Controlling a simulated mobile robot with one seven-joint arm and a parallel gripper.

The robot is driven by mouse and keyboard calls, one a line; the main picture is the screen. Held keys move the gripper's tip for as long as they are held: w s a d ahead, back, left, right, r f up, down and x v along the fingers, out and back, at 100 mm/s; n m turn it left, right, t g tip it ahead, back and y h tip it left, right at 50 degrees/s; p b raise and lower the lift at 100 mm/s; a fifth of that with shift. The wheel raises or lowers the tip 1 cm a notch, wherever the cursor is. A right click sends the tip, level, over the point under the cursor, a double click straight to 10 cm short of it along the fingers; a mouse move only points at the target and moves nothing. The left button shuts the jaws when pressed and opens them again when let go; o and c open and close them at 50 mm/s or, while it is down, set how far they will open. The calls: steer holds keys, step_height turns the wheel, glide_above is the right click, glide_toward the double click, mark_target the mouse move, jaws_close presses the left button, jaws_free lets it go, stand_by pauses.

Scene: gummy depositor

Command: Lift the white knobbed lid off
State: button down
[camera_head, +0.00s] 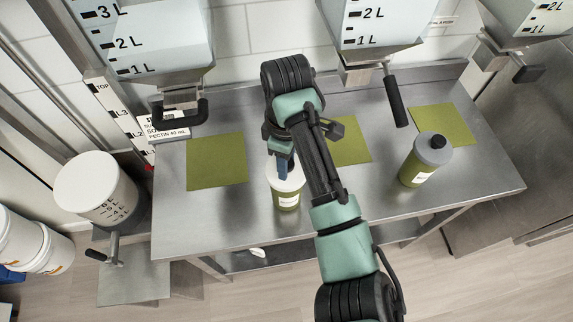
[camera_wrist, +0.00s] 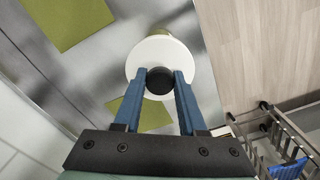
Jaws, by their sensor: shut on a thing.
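The white lid (camera_head: 291,183) is round, with a black knob (camera_wrist: 159,80) at its middle. It sits at the top of a green jar with a white label (camera_head: 287,202) near the table's front edge. My gripper (camera_head: 284,172) points down from above, its blue fingers shut on the knob. In the wrist view the white lid (camera_wrist: 150,56) hides most of the jar, with a bit of green (camera_wrist: 157,31) showing past its far edge. I cannot tell whether there is a gap between lid and jar.
A second green jar (camera_head: 418,172) with a grey, black-knobbed lid stands to the right. Green mats (camera_head: 217,162) lie on the steel table (camera_head: 240,222). Hoppers with valve handles (camera_head: 395,100) hang above the back. A white bucket (camera_head: 92,188) stands left.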

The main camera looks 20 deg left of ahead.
steer(key=shift+r+p, duration=0.55)
steer(key=shift+r, duration=0.3)
step_height(320, 180, up, 5)
steer(key=p, duration=0.5)
steer(key=c, duration=1)
jaws_free()
jaws_close()
